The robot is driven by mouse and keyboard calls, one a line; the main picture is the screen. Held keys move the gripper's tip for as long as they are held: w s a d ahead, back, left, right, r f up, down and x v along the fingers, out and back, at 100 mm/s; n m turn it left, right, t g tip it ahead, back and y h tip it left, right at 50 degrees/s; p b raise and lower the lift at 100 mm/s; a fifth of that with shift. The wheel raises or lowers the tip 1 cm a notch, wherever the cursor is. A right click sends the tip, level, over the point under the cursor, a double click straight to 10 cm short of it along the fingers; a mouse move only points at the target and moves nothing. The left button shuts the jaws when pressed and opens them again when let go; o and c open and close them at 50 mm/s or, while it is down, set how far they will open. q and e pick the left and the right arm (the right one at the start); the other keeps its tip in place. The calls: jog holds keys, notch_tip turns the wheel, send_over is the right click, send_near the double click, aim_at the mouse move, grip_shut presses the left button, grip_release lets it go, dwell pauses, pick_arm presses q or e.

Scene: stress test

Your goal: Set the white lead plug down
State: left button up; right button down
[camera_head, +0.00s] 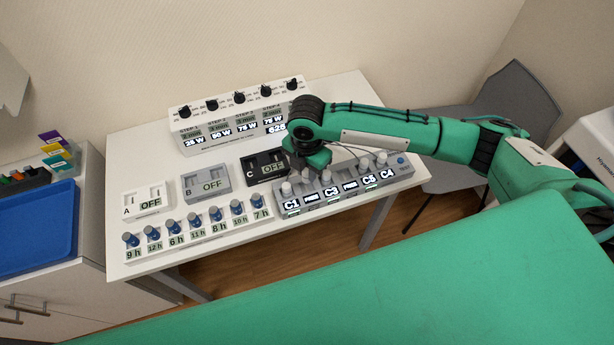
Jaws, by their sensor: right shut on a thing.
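My right gripper (309,166) is over the back left part of the grey panel (399,173) with sockets labelled C1, C3, C5 and C4. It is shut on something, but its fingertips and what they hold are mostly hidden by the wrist. I cannot tell whether the held thing is the white lead plug or whether it touches the panel. Several whitish plugs or knobs stand on the panel, one above C1 (286,188) and one above C5 (365,162). My left gripper is not in view.
Box C (262,166) is black and close left of my gripper; grey box B (207,183) and white box A (144,201) are farther left. A row of blue knobs (193,219) lies in front. A dial console (190,122) stands behind.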

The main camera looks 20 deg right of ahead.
aim_at(307, 180)
jog(key=shift+f+p, duration=0.35)
jog(key=shift+f, duration=1.9)
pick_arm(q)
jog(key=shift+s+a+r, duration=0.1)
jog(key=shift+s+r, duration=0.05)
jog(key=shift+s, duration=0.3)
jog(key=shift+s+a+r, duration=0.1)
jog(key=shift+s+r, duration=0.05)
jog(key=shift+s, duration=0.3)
pick_arm(e)
jog(key=c, duration=1.3)
grip_release()
jog(key=shift+f, duration=0.15)
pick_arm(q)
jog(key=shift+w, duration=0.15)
pick_arm(e)
jog(key=shift+o, duration=0.2)
notch_tip(307, 180, up, 12)
jog(key=b, duration=0.2)
jog(key=shift+r+b, duration=0.2)
jog(key=shift+b, duration=0.1)
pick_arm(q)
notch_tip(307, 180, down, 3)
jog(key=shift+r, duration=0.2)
